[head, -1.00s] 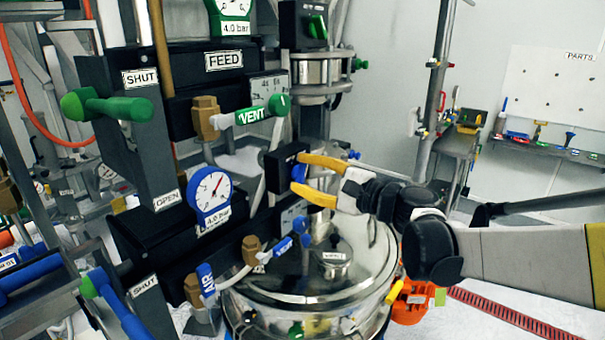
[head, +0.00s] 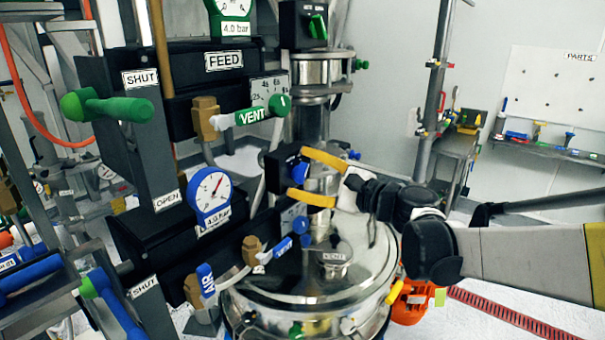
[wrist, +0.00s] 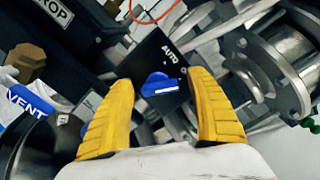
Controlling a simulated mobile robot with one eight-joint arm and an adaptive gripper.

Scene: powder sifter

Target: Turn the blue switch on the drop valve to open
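The blue switch (wrist: 160,85) is a small knob on a black box (wrist: 152,62) with a white label reading AUTO above it in the wrist view. In the head view the blue switch (head: 299,173) shows at the box's right side, partly between my yellow fingers. My gripper (head: 296,171) is open, one finger above the switch and one below it. In the wrist view my gripper (wrist: 161,79) has a finger on each side of the switch, with gaps between. I cannot tell how far the tips are from the box face. A DROP sign (wrist: 47,12) shows at the upper left.
The steel vessel lid (head: 330,265) lies below my gripper. A steel flange (wrist: 270,65) stands close to my right finger.

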